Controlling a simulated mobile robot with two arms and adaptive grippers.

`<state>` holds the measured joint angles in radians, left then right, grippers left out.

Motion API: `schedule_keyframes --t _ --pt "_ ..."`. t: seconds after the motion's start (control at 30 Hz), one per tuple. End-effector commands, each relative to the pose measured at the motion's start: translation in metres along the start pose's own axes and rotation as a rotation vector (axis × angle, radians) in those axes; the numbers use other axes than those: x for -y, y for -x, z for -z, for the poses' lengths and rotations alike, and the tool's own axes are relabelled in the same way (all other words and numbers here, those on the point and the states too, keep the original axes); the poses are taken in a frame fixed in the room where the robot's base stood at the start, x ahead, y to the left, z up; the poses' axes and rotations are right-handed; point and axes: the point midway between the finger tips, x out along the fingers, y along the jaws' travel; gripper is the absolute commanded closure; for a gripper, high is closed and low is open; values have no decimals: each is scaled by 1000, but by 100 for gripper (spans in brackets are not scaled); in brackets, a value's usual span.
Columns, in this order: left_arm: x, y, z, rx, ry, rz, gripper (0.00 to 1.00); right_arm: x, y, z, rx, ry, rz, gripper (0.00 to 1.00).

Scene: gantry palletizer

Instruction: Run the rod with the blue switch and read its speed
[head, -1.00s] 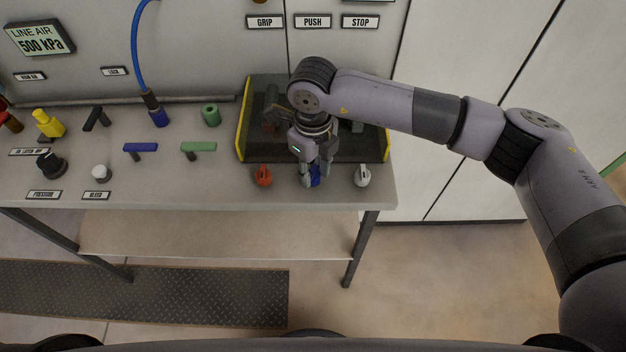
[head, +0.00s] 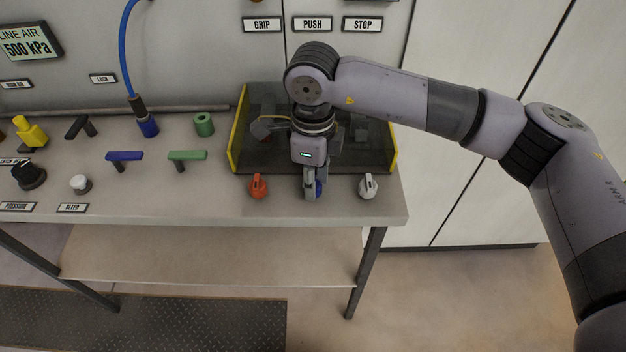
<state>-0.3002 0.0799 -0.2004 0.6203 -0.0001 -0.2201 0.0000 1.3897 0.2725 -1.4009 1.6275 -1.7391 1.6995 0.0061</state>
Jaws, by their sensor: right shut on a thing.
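The blue switch (head: 319,188) stands at the front of the bench, between a red switch (head: 258,186) and a white switch (head: 368,186). My right gripper (head: 313,192) points down from above and is shut on the blue switch, hiding much of it. Behind it is a dark see-through tray with yellow sides (head: 236,135); my right arm and gripper cover its middle, and I cannot make out the rod. Labels GRIP, PUSH and STOP are on the wall above. No speed readout is visible. My left gripper is not in view.
On the bench to the left are a blue handle (head: 125,156), a green handle (head: 187,155), a black knob (head: 29,175), a white knob (head: 80,184) and a yellow fitting (head: 30,133). A blue hose (head: 124,50) runs up. A gauge (head: 30,42) reads 500 kPa.

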Motion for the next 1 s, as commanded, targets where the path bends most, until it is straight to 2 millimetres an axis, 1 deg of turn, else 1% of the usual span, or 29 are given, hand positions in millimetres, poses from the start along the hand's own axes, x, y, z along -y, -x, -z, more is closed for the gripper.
schedule_keyframes --t 0.27,0.3,0.57,0.87,1.0 --pt "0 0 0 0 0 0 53 0 0 0 1 3 1 100" --pt "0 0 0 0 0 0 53 0 0 0 1 3 1 71" --pt "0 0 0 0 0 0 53 0 0 0 0 2 1 53" --pt "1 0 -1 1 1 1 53 0 1 0 0 1 1 53" --pt "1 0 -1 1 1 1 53 1 11 -1 2 1 3 53"
